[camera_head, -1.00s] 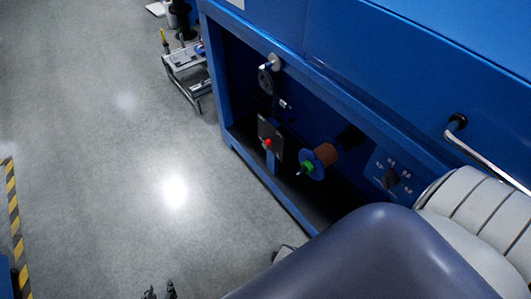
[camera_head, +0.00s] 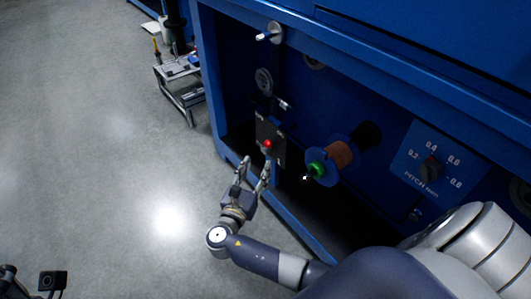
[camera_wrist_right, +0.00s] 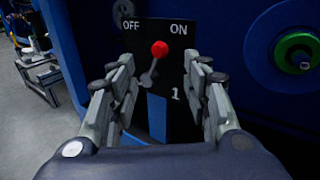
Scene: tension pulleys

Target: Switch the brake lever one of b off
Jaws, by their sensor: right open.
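The brake lever has a red ball knob (camera_wrist_right: 159,48) on a thin grey arm. It stands on a dark plate (camera_wrist_right: 182,70) marked OFF at left, ON at right and 1 below. The knob leans right of the lever's pivot, toward ON. In the head view the red knob (camera_head: 267,144) shows on the plate inside the blue machine. My right gripper (camera_head: 254,172) is open in front of the plate, its fingers apart on either side of the lever in the wrist view (camera_wrist_right: 160,75). No contact with the knob shows. My left gripper's fingers are not visible.
A spool with a blue flange and green hub (camera_head: 317,169) sits right of the plate. Pulleys (camera_head: 264,82) are above it. The machine's blue frame (camera_head: 214,100) borders the opening. A small metal cart (camera_head: 180,70) stands at the left. The grey floor is clear.

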